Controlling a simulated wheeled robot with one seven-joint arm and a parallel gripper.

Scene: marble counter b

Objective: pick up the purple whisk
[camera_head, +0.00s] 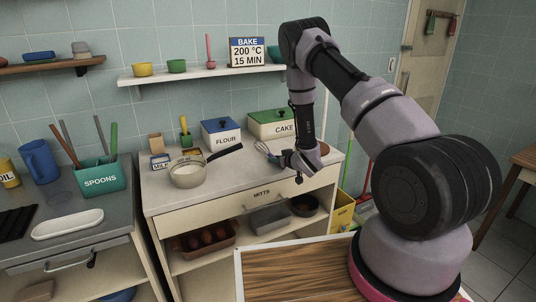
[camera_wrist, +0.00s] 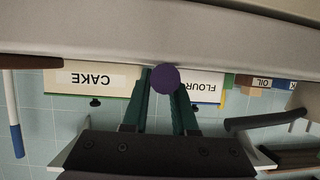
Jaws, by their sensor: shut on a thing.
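The purple whisk shows its pale wire head (camera_head: 262,148) just left of my gripper (camera_head: 284,158) in the head view, above the right part of the counter. In the wrist view its round purple handle end (camera_wrist: 165,79) sits between the green fingers of my gripper (camera_wrist: 160,90). My gripper is shut on the handle. The rest of the handle is hidden behind the fingers and the wrist. I cannot tell how far the whisk is from the counter top.
A pale saucepan (camera_head: 187,174) with a dark handle stands on the counter left of my gripper. The blue-lidded FLOUR box (camera_head: 221,136) and green-lidded CAKE box (camera_head: 271,124) stand behind. A shelf (camera_head: 180,75) hangs above. The counter front (camera_head: 230,184) looks clear.

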